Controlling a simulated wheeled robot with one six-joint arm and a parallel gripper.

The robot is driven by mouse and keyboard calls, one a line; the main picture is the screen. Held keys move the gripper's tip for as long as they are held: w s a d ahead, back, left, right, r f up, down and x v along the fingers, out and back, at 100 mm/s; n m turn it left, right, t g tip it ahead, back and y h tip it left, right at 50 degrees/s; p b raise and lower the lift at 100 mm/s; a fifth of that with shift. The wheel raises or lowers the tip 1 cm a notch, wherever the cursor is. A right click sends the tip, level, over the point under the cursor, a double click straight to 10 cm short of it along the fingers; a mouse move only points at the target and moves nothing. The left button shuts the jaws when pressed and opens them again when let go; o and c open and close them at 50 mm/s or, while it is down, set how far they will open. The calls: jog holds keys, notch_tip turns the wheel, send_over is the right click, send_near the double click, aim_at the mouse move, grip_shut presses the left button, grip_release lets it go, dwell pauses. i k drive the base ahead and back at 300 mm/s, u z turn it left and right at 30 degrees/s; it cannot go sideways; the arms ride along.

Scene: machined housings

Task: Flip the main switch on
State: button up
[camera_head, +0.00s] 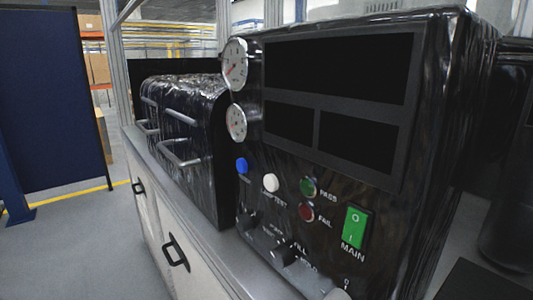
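The main switch (354,228) is a green rocker with "0" near its top and "I" near its bottom, above the label "MAIN". It sits at the lower right of the front of a glossy black control unit (330,180). I cannot tell for sure which side of the rocker is pressed in. My gripper is not in view, and nothing covers the switch.
Beside the switch are a green PASS lamp (308,187), a red FAIL lamp (306,212), a white button (270,182), a blue button (242,165) and dark knobs (285,254). A black case with handles (180,150) stands left on the bench. The floor (90,255) at left is clear.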

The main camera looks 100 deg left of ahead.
aim_at(355, 224)
jog(key=u, duration=4.1)
jog(key=k, duration=0.65)
jog(key=z, duration=1.65)
